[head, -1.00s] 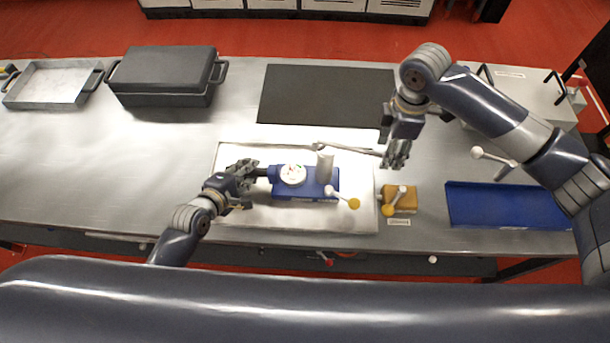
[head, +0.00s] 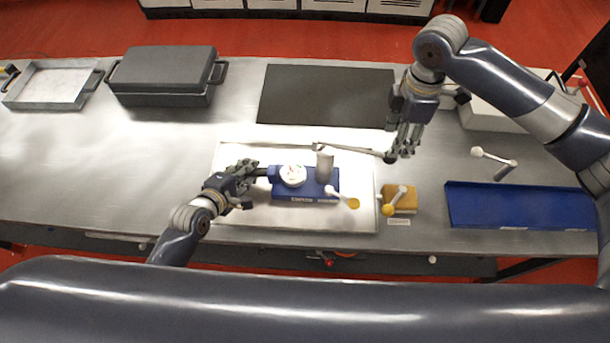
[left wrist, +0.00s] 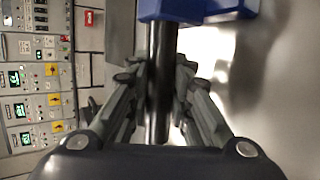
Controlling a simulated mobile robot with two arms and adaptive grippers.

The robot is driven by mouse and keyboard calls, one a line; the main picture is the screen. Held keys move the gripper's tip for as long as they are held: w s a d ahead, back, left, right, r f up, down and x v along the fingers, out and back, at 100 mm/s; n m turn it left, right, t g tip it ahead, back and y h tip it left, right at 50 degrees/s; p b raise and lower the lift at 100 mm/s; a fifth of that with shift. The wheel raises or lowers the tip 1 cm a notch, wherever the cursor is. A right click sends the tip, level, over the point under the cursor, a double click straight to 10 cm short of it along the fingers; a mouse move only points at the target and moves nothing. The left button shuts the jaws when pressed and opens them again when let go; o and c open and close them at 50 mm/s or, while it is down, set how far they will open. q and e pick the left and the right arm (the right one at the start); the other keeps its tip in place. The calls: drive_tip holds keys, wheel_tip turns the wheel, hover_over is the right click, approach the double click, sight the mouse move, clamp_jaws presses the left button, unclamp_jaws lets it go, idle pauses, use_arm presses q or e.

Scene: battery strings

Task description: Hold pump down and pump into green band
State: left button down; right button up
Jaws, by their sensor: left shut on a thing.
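The blue pump (head: 292,190) sits on a pale tray (head: 250,216) in the head view. It has a white round gauge (head: 292,175), a grey cylinder (head: 325,165) and a long lever (head: 350,151) with a dark knob (head: 390,158) at its right end. The gauge's needle and green band are too small to read. My left gripper (head: 250,172) is shut on the black bar at the pump's left end; the left wrist view shows this bar (left wrist: 160,85) between the fingers. My right gripper (head: 406,146) is just above and right of the knob; whether its fingers are open is unclear.
A yellow-brown block (head: 402,202) with a yellow-knobbed lever and a blue tray (head: 515,210) lie to the right. A dark mat (head: 325,97) lies behind the pump. A dark lidded box (head: 163,75) and a metal pan (head: 52,85) stand at the back left. The left table area is clear.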

drive_tip(key=shift+f, duration=4)
drive_tip(key=shift+c, duration=0.3)
clamp_jaws()
drive_tip(key=shift+f, duration=0.1)
